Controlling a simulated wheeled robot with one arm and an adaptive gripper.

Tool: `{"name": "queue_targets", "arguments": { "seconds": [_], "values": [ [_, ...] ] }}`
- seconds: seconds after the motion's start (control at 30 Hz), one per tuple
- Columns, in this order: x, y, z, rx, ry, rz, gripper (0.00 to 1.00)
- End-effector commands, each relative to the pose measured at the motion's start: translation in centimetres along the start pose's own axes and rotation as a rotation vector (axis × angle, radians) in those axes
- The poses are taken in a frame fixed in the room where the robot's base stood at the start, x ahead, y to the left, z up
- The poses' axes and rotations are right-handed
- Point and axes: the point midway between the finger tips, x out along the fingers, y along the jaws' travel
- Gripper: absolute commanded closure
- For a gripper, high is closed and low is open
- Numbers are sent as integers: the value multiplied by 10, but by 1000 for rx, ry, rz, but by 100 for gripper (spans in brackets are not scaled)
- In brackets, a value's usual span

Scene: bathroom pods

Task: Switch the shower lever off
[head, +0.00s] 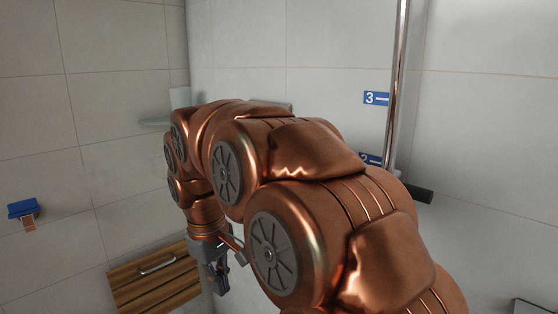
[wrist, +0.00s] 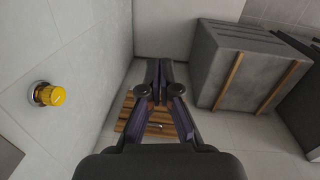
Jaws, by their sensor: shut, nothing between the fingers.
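I cannot identify the shower lever for certain. In the head view, a short dark cylindrical handle (head: 418,193) sticks out near the chrome vertical pole (head: 397,80), partly hidden behind my arm. In the wrist view, a yellow knob (wrist: 50,95) on a round metal base sits on the left wall. My gripper (head: 218,283) hangs low at the left of my arm in the head view, pointing down. In the wrist view my gripper (wrist: 159,68) is shut and empty, with its fingertips together, to the right of the yellow knob and apart from it.
A slatted wooden panel (head: 125,290) with a metal bar lies low, left of my gripper. A blue wall item (head: 22,208) is at the left, and a pale shelf (head: 155,122) in the corner. Blue number labels (head: 371,98) mark the wall. A grey block (wrist: 235,65) stands right in the wrist view.

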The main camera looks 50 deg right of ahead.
Motion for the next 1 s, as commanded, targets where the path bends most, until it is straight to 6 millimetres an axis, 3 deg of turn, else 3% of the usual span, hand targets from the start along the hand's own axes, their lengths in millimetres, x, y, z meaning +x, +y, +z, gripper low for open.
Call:
{"name": "queue_targets", "arguments": {
  "seconds": [0.03,0.1,0.37,0.6,0.8,1.0],
  "values": [
    [-25,14,-7,6,14,7,100],
    [-49,33,-14,11,29,18,100],
    [-133,106,-29,44,79,63,100],
    [-200,171,-24,94,115,104,100],
    [-232,204,-14,126,133,124,100],
    [-240,214,-10,136,136,129,100]
  ]
}}
